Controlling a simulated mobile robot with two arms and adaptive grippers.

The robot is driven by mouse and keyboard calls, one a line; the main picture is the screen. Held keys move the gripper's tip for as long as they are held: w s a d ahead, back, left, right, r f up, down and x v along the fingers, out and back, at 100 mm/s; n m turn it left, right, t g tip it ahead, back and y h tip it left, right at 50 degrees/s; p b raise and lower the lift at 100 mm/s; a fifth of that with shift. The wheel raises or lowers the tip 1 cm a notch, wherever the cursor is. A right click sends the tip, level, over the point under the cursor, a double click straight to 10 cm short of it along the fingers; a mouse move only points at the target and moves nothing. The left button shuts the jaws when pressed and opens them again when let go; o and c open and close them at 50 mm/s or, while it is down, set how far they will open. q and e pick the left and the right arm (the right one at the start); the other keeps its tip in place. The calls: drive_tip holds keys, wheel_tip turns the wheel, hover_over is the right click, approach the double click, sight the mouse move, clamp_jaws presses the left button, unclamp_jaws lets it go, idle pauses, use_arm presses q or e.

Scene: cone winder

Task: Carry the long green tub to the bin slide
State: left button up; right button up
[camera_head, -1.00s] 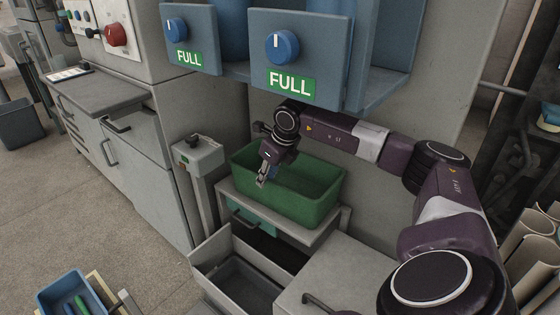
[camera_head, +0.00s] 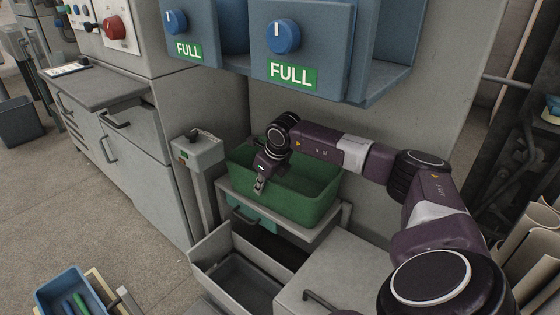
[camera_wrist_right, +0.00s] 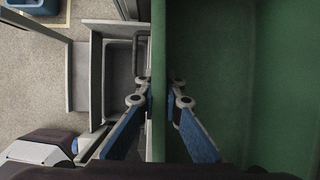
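The long green tub (camera_head: 310,205) sits on a grey shelf (camera_head: 283,231) below the blue panels. My right gripper (camera_head: 259,186) points down at the tub's left, near wall. In the right wrist view my right gripper (camera_wrist_right: 163,88) has one finger on each side of the tub's wall (camera_wrist_right: 158,125), with the fingertips close in on it. The tub's inside (camera_wrist_right: 240,70) shows at the right there and looks empty. My left gripper is not in view. No bin slide can be made out for certain.
A grey post (camera_head: 200,155) with a small box on top stands just left of the tub. An open grey drawer (camera_head: 240,280) lies below the shelf. Blue panels with knobs (camera_head: 283,36) overhang the tub. A blue bin (camera_head: 70,291) is at bottom left.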

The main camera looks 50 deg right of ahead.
sight(303, 206)
drive_tip(key=shift+w+r, duration=0.1)
drive_tip(key=shift+r, duration=0.2)
clamp_jaws()
drive_tip(key=shift+r, duration=0.25)
drive_tip(key=r, duration=0.1)
drive_tip(key=r+p, duration=0.1)
drive_tip(key=r, duration=0.1)
drive_tip(key=shift+s, duration=0.2)
drive_tip(key=s, duration=1.1)
drive_tip(key=s+a, duration=0.1)
drive_tip(key=s, duration=0.5)
drive_tip(key=shift+f, duration=0.2)
drive_tip(key=shift+s, duration=0.3)
